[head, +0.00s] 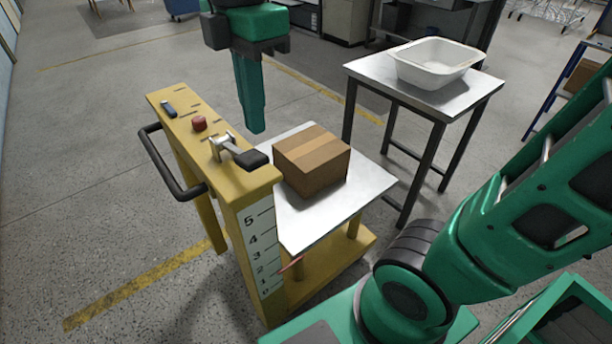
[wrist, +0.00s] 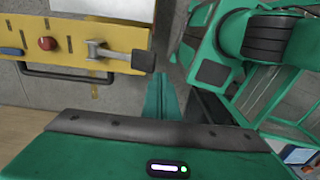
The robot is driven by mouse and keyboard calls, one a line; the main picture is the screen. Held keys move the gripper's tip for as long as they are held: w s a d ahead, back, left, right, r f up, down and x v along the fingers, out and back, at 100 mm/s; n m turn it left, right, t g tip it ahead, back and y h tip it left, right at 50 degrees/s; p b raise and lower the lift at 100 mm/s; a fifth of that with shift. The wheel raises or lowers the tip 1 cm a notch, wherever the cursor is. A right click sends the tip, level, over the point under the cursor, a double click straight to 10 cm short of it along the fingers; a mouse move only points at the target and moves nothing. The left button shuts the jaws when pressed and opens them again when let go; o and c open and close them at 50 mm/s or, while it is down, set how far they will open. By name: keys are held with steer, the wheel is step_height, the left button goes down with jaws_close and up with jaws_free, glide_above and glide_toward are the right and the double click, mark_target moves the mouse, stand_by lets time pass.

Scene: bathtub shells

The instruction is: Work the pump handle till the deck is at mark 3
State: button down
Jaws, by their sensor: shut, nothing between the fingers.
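The pump handle (head: 238,152) is a short metal lever with a black grip on top of the yellow lift post (head: 228,178); it also shows in the wrist view (wrist: 120,53). The deck (head: 305,226) is a grey plate bearing a cardboard box (head: 312,160).
A red button (head: 199,123) and a blue switch (head: 168,108) sit on the post's top. A black push bar (head: 168,170) sticks out on its left. A table (head: 470,92) with a white basin (head: 434,62) stands at the right. Floor at the left is clear.

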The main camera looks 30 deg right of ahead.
steer(key=d+f+m, duration=0.7)
steer(key=d+m, duration=0.5)
steer(key=d, duration=0.1)
steer(key=s+d+f+m, duration=0.9)
steer(key=d+m, duration=0.3)
steer(key=m, duration=0.2)
steer(key=shift+s+d+f, duration=0.35)
steer(key=shift+s+d, duration=0.05)
steer(key=shift+s, duration=0.3)
steer(key=shift+w+a, duration=0.1)
